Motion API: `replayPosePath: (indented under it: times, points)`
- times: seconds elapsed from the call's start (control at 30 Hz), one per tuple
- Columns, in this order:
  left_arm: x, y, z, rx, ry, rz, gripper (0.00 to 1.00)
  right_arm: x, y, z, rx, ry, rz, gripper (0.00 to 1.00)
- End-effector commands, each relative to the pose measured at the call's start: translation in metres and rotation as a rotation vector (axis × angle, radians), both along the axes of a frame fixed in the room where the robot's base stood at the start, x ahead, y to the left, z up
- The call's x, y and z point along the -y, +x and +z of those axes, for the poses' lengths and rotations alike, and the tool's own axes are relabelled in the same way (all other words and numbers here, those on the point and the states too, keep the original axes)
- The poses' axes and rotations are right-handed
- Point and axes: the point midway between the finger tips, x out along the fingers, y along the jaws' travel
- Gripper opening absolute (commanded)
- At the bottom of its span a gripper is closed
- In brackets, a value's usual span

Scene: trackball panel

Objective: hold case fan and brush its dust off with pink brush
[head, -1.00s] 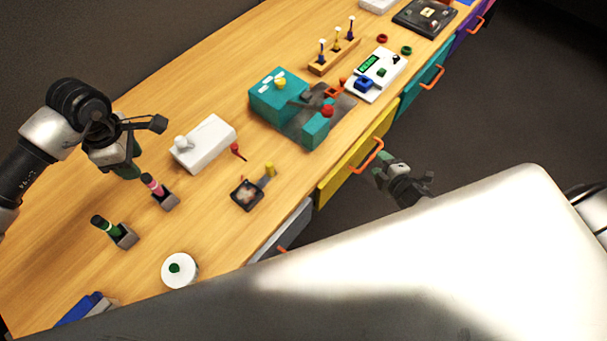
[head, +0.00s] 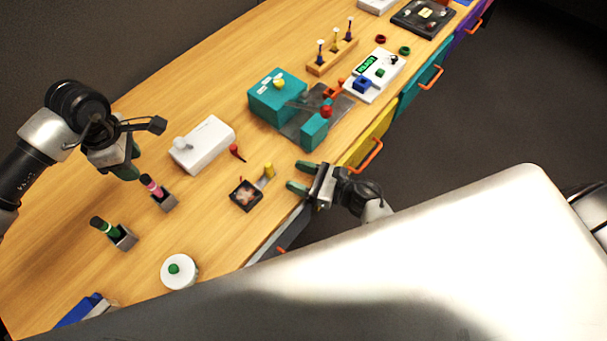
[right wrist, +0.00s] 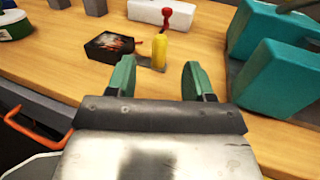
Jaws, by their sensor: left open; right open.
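The case fan (head: 246,195) is a small dark square with a reddish, dusty middle, lying on the table with a yellow handle (head: 268,170) at its upper right. It also shows in the right wrist view (right wrist: 108,46), with the yellow handle (right wrist: 159,50) beside it. The pink brush (head: 150,184) stands in a grey holder (head: 166,202) on the left. My left gripper (head: 143,150) is open and empty above and behind the pink brush. My right gripper (head: 294,177) is open and empty at the table's front edge, right of the fan, its fingers pointing toward the yellow handle.
A green brush (head: 101,225) stands in another holder to the left. A white box with a red lever (head: 203,145) lies behind the fan. A teal machine (head: 277,97) stands to the right. A white round dish (head: 179,271) sits near the front edge.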

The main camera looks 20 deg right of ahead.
Motion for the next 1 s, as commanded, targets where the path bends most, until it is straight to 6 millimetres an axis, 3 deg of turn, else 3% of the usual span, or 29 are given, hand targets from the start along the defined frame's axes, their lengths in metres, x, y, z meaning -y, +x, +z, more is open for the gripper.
replayPosePath:
  times: [0.5, 1.0]
  points:
    - [0.0, 0.0, 0.0, 0.0, 0.0, 0.0, 0.43, -0.063, 0.057, 0.001, -0.002, 0.004, -0.003, 0.52]
    - [0.0, 0.0, 0.0, 0.0, 0.0, 0.0, 0.43, -0.075, 0.067, 0.0, -0.003, 0.003, -0.003, 0.52]
